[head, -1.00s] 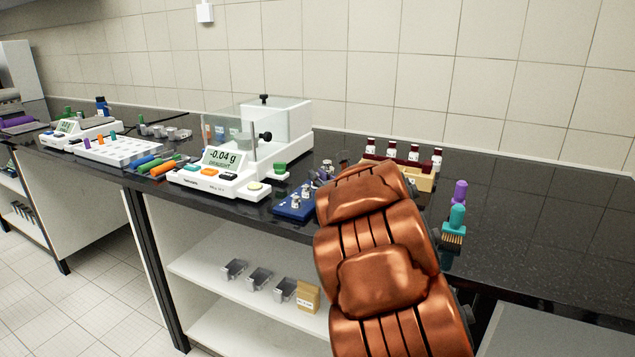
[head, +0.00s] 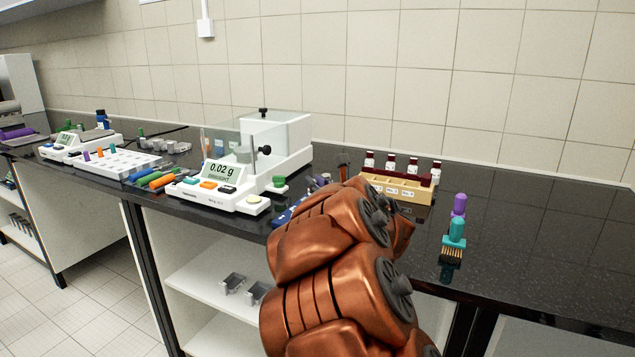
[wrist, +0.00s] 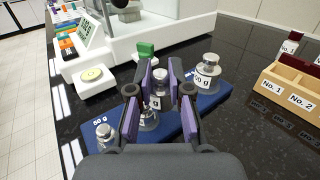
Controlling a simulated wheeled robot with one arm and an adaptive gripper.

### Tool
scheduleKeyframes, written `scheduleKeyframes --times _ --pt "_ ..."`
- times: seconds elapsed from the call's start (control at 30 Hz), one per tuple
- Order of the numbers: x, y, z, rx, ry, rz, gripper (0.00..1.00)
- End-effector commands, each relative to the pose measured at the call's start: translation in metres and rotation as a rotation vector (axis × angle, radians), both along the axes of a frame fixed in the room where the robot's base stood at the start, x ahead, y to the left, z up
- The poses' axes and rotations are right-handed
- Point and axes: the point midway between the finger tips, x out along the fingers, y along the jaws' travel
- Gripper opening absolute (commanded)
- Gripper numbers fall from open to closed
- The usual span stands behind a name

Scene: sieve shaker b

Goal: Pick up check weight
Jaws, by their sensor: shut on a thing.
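In the wrist view my gripper (wrist: 160,78) has its purple-padded fingers closed on a small silver check weight (wrist: 159,84) with a knob top. The weight is upright, over the middle of the blue weight tray (wrist: 212,103); whether its base is clear of the tray I cannot tell. A larger silver weight with a "g" label (wrist: 206,72) stands at the tray's right, and another (wrist: 107,136) at its front left. Part of another weight (wrist: 149,118) shows just below the fingers. In the head view my arm hides the gripper and most of the tray (head: 283,216).
The balance (head: 222,187), reading 0.02 g, stands left of the tray, with a green-topped item (head: 279,182) at its corner. The far right counter is clear.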

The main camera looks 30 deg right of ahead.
Motion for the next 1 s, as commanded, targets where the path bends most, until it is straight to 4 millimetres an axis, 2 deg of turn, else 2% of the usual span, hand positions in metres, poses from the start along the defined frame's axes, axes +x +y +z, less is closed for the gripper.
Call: scheduleKeyframes --times 0.53,1.0 --pt "-0.070 0.056 0.009 -0.004 -0.003 0.001 0.00" --pt "-0.089 0.071 0.011 -0.002 -0.002 0.000 0.00"
